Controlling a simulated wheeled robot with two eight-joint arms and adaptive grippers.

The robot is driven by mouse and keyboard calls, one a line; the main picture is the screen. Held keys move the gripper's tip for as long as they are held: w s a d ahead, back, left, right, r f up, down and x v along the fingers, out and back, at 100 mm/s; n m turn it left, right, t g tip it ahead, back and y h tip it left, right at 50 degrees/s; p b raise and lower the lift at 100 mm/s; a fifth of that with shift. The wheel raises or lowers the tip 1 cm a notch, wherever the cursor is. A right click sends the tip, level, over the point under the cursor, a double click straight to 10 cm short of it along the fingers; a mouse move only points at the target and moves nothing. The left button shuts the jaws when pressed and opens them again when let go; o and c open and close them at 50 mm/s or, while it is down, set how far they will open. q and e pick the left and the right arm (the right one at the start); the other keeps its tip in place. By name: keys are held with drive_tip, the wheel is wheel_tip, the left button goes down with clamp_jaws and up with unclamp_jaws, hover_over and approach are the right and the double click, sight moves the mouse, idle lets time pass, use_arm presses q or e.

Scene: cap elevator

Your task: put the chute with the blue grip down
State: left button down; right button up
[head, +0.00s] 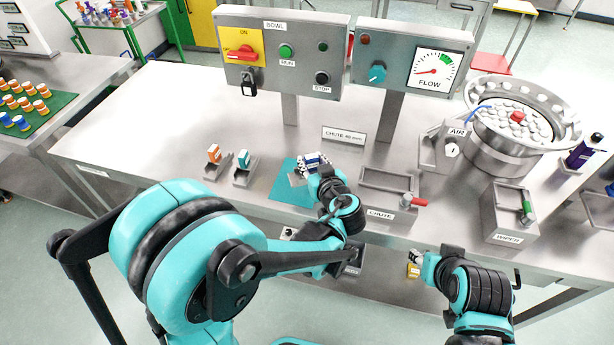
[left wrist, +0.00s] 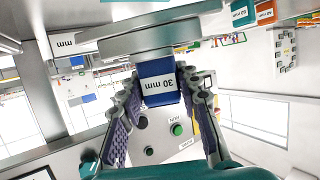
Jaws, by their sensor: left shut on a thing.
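The chute with the blue grip (head: 312,159) is in my left gripper (head: 318,170), over the teal mat (head: 288,195) on the steel bench. In the left wrist view, the fingers of my left gripper (left wrist: 160,88) close on both sides of the blue grip (left wrist: 158,82), which is labelled 30 mm. The chute's metal body is beyond the grip. I cannot tell whether it touches the mat. My right gripper (head: 428,262) is low at the bench's front edge, beside a small yellow thing (head: 413,270); its finger state is unclear.
Chutes with an orange grip (head: 214,153) and a teal grip (head: 243,158) stand left of the mat. A sign (head: 344,135) stands behind it. The chute station (head: 390,190) with a red handle is to the right, before the bowl feeder (head: 510,130).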

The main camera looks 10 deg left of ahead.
use_arm(q)
drive_tip(key=s+d+r+n+g+y, duration=0.1)
drive_tip(key=d+r+n+g+y, duration=0.15)
drive_tip(key=d, duration=0.25)
drive_tip(key=shift+t, duration=0.25)
drive_tip(key=w+a+f+b, duration=0.1)
drive_tip(key=a+f+b, duration=0.1)
drive_tip(key=a+f, duration=0.1)
drive_tip(key=w+a+f+b, duration=0.1)
drive_tip(key=w+a+f, duration=0.1)
drive_tip(key=a+f, duration=0.1)
drive_tip(key=w+a+f+b, duration=0.2)
drive_tip(key=a+f, duration=0.2)
drive_tip(key=shift+a+f+b, duration=0.1)
drive_tip(key=shift+f+b, duration=0.25)
drive_tip(key=shift+r, duration=0.15)
use_arm(e)
drive_tip(key=f, duration=0.5)
drive_tip(key=shift+s+a+f, duration=0.1)
drive_tip(key=shift+s+a, duration=0.15)
drive_tip(key=shift+s, duration=0.1)
use_arm(q)
drive_tip(key=c, duration=1.4)
unclamp_jaws()
drive_tip(key=shift+f, duration=0.2)
drive_tip(key=shift+c, duration=0.2)
drive_tip(key=o, duration=0.4)
use_arm(e)
drive_tip(key=shift+f, duration=0.1)
